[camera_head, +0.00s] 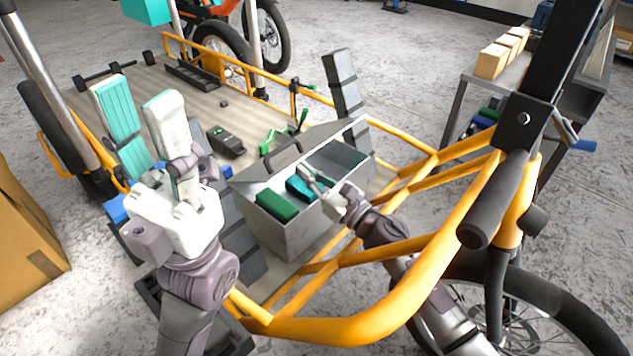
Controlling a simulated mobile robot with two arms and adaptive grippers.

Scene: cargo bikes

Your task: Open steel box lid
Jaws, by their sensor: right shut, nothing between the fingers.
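The steel box (279,234) is a grey metal box on the cargo bike's bed, in the middle of the head view. Its grey lid panel (312,137), with a dark handle, is at the far side, and part of the dark inside shows.
The orange bike frame (405,312) curves around the box's near and right sides. A dark upright bar (346,85) stands behind the box. Small tools (226,142) lie on the wooden bed. A cardboard box (25,235) is at left, and a bench with wooden blocks (492,60) at right.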

